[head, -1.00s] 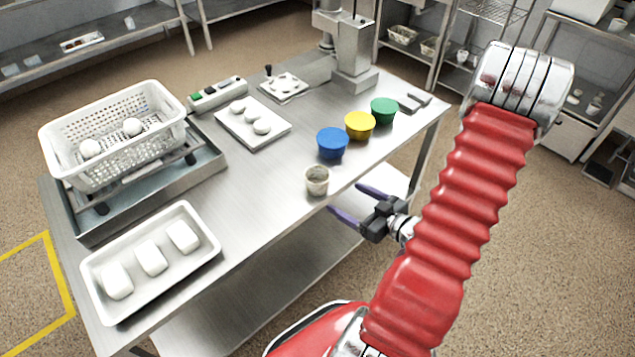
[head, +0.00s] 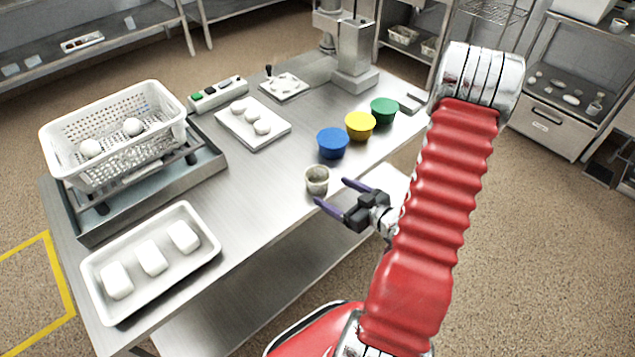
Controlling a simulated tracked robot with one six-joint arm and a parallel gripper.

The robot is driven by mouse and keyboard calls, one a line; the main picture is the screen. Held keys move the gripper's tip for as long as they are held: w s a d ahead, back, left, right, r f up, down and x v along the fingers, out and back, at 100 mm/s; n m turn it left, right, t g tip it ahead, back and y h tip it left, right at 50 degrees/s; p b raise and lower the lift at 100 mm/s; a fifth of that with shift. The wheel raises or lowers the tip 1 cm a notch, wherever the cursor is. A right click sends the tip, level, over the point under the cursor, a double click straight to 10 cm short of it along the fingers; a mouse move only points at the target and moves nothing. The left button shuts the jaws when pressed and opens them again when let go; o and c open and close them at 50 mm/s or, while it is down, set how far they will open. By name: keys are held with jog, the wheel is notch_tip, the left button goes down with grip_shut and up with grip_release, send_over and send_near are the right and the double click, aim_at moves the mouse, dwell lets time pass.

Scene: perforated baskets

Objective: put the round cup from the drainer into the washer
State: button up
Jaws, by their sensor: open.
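A small grey-beige round cup (head: 317,175) stands upright on the steel table near its front edge. My gripper (head: 331,191) is open and empty, just right of and below the cup in the picture, with its purple fingers pointing left towards it. The upper fingertip is right of the cup and the lower one shows just under its base. I cannot tell whether either touches. A white perforated basket (head: 62,150) with two white rounded items sits over a steel tray (head: 205,168) at the left. I cannot tell which thing is the drainer or the washer.
Blue (head: 333,144), yellow (head: 360,126) and green (head: 385,110) bowls stand behind the cup. A white tray (head: 95,300) with three white blocks is at front left. A white board (head: 270,140) with white lumps lies mid-table. The table between cup and front tray is clear.

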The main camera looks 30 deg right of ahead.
aim_at(326, 188)
jog(key=shift+x, duration=1.5)
jog(key=shift+r+x, duration=0.2)
jog(key=shift+x, duration=2.4)
jog(key=shift+c, duration=0.4)
jog(key=c, duration=1.1)
jog(key=shift+r, duration=0.1)
notch_tip(326, 188, up, 10)
jog(key=shift+a, duration=0.1)
